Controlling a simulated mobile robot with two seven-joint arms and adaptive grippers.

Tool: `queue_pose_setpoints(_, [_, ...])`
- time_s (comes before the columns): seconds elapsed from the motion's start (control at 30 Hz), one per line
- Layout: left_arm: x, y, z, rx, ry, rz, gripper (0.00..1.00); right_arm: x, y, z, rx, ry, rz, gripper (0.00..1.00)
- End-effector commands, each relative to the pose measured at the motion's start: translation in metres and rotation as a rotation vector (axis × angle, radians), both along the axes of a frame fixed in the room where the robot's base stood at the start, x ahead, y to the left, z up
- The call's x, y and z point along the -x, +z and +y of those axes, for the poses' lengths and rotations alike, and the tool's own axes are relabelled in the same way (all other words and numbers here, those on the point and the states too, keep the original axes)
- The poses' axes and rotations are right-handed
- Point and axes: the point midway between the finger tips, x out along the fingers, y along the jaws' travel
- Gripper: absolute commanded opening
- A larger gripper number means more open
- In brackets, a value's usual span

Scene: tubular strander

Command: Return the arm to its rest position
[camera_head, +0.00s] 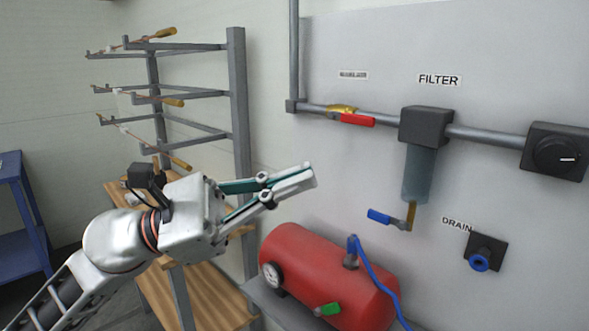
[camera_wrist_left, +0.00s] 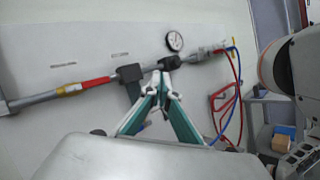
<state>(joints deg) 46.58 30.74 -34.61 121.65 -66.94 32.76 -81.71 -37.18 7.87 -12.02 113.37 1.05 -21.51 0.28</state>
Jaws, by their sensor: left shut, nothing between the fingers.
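My left gripper (camera_head: 305,178) reaches in from the left in the head view, pointing right toward the grey wall panel. Its fingers are together and hold nothing. They stand above the red tank and left of the filter, and I see no contact with either. In the left wrist view the gripper (camera_wrist_left: 163,80) shows its two green-sided fingers meeting at the tips, in front of the pipe. My right gripper is in neither view.
The panel carries a filter (camera_head: 420,172), a red-handled valve (camera_head: 357,119), a black knob (camera_head: 556,153) and a drain fitting (camera_head: 479,262). A red tank (camera_head: 335,285) stands below. A grey rack (camera_head: 240,130) and wooden bench (camera_head: 215,300) are behind my arm.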

Motion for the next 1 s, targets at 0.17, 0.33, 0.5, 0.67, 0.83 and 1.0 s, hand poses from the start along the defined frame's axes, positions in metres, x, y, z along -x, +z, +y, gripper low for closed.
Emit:
queue_pose_setpoints(0.17, [-0.042, -0.042, 0.025, 0.25, -0.058, 0.53, 0.0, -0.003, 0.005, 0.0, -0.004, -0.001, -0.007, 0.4])
queue_pose_setpoints(0.33, [-0.082, -0.108, 0.058, 0.511, -0.102, 1.016, 0.0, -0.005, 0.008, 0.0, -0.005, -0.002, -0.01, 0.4])
queue_pose_setpoints(0.5, [-0.106, -0.204, 0.095, 0.815, -0.129, 1.48, 0.0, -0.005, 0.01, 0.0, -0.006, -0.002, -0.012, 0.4])
queue_pose_setpoints(0.67, [-0.103, -0.31, 0.128, 1.131, -0.137, 1.859, 0.0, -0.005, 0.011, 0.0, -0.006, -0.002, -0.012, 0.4])
queue_pose_setpoints(0.83, [-0.07, -0.42, 0.156, 1.48, -0.123, 2.168, 0.0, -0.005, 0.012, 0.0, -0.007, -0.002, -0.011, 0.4])
queue_pose_setpoints(1.0, [-0.011, -0.519, 0.179, 1.858, -0.088, 2.389, 0.0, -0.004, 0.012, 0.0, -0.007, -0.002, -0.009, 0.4])
